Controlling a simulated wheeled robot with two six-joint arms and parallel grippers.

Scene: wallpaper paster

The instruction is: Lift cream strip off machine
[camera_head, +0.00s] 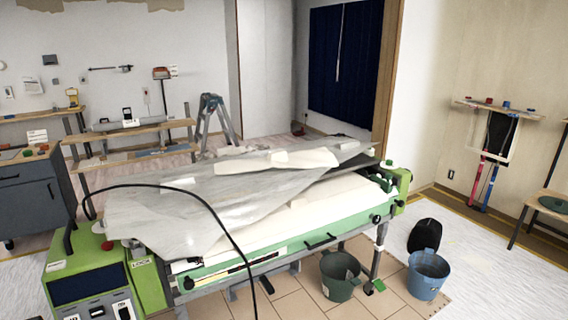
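The green pasting machine (325,238) stands in the middle of the room on legs. A cream strip (318,208) lies along its top, and its near edge shows above the green front rail. A crumpled translucent sheet (160,215) covers much of the top and hangs over the left end. Cream pieces (285,160) lie on the sheet near the back. I cannot tell whether they belong to the same strip, as the sheet hides what lies under it. Neither of my grippers shows in the head view.
A black cable (215,213) arches over the machine's left part. A dark green bucket (340,275) and a blue bucket (428,274) stand at its front right. A stepladder (214,122) stands behind it. The pale floor at the right is mostly clear.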

